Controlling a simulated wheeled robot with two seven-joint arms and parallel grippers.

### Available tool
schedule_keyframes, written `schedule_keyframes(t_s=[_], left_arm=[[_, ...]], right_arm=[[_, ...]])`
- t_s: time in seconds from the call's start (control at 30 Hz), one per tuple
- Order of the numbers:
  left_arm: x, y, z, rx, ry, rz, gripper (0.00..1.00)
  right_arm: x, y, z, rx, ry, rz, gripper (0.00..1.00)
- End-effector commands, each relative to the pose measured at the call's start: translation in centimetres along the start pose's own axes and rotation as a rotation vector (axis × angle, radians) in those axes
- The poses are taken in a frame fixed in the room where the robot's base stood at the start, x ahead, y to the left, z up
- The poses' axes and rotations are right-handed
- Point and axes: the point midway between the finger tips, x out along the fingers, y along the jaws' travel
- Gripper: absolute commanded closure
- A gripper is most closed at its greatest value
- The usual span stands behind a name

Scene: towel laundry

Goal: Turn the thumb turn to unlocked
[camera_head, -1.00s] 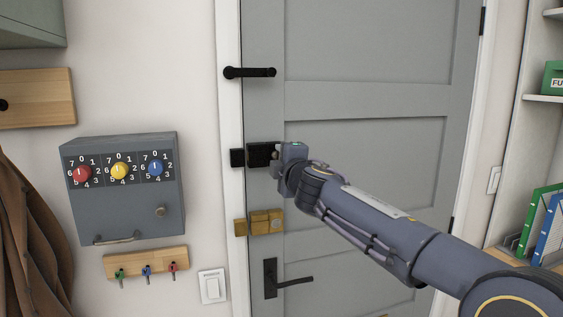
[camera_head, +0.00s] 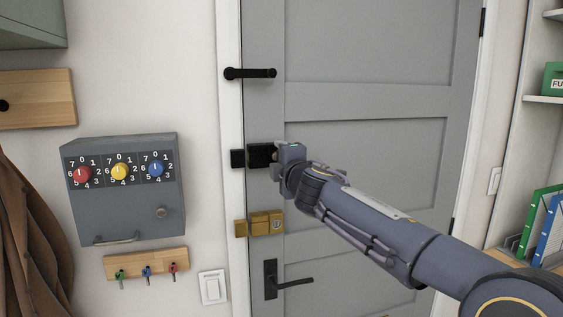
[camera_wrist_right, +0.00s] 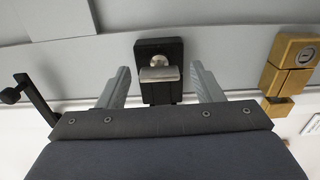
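The black lock box (camera_head: 262,155) sits on the grey door (camera_head: 360,150) at its left edge, beside the black keeper on the frame. In the right wrist view its silver thumb turn (camera_wrist_right: 158,73) lies crosswise, its bar running left to right in that picture. My right gripper (camera_head: 278,158) is at the lock and hides most of the thumb turn in the head view. In the right wrist view its two fingers stand apart, one on each side of the thumb turn, with gaps showing. My left gripper is not in view.
A black lever latch (camera_head: 250,73) is above and a brass lock (camera_head: 265,223) just below. A black door handle (camera_head: 285,281) is lower. A grey box with coloured dials (camera_head: 125,205) and a key rack (camera_head: 146,264) hang on the wall at left. Shelves stand at right.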

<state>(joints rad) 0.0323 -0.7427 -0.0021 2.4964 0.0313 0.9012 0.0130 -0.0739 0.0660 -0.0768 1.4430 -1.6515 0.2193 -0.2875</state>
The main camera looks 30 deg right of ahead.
Motion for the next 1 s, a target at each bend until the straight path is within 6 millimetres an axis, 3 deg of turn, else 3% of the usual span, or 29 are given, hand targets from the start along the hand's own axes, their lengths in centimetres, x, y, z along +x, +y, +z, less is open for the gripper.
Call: schedule_keyframes(t_s=[0.27, 0.7, 1.0], left_arm=[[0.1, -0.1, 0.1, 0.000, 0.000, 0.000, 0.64], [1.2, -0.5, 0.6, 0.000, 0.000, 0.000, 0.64], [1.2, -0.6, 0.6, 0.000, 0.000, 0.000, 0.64]], right_arm=[[-0.5, 0.0, 0.0, 0.002, -0.001, 0.002, 0.40], [-7.0, 0.0, 0.0, 0.003, 0.000, 0.002, 0.40], [-7.8, 0.0, 0.0, 0.000, 0.000, 0.000, 0.40]])
